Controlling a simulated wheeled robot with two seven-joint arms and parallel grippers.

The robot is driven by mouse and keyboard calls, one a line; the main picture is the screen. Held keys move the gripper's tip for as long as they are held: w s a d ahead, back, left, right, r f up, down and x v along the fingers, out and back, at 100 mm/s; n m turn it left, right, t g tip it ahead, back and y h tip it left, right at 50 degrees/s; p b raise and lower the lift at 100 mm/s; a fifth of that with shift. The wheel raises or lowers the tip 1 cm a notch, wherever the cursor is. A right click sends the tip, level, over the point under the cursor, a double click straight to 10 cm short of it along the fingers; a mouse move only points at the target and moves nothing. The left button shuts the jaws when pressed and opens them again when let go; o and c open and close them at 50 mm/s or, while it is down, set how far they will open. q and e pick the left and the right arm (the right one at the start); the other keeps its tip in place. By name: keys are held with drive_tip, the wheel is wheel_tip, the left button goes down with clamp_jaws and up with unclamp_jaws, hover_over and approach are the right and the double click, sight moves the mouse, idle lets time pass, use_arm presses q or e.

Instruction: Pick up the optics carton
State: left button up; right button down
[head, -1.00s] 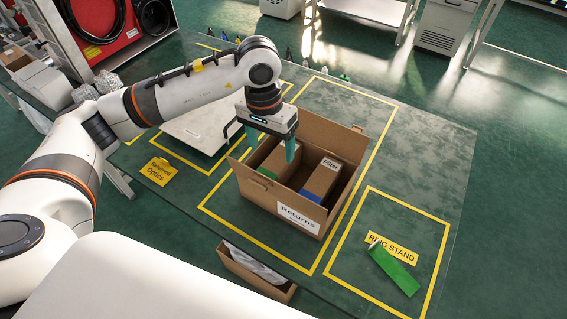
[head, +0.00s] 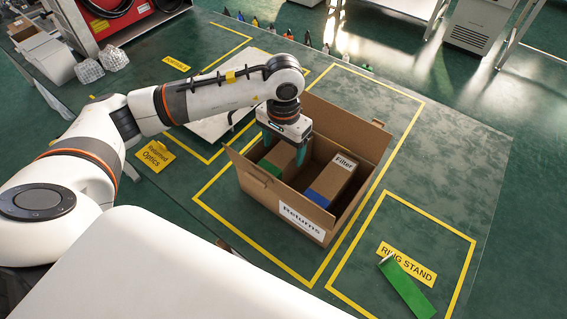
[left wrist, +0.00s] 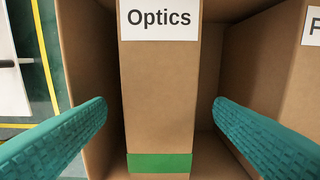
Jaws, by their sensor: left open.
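The optics carton (left wrist: 158,95) is a brown box with a white "Optics" label and a green band. It stands inside the open Returns box (head: 262,192), on its left side; the head view shows its green-banded part (head: 272,167). My left gripper (head: 285,147) is open above it, pointing down into the box. In the left wrist view the two teal fingers (left wrist: 158,135) are on either side of the carton, with a gap visible on each side. The carton's label is hidden by the gripper in the head view. My right gripper is not in view.
A Filter carton (head: 332,180) with a blue band stands in the same box, to the right. The box flaps stand open around it. A pale flat plate (head: 215,120) lies behind my left arm.

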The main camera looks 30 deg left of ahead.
use_arm(q)
drive_tip(key=shift+w+f, duration=0.1)
drive_tip(key=shift+f, duration=0.8)
wheel_tip(320, 180, down, 4)
drive_tip(key=shift+f+p, duration=0.1)
drive_tip(key=shift+p, duration=0.75)
drive_tip(key=shift+f, duration=0.5)
drive_tip(key=c, duration=1.2)
drive_tip(key=shift+c, duration=0.4)
drive_tip(key=shift+r, duration=0.15)
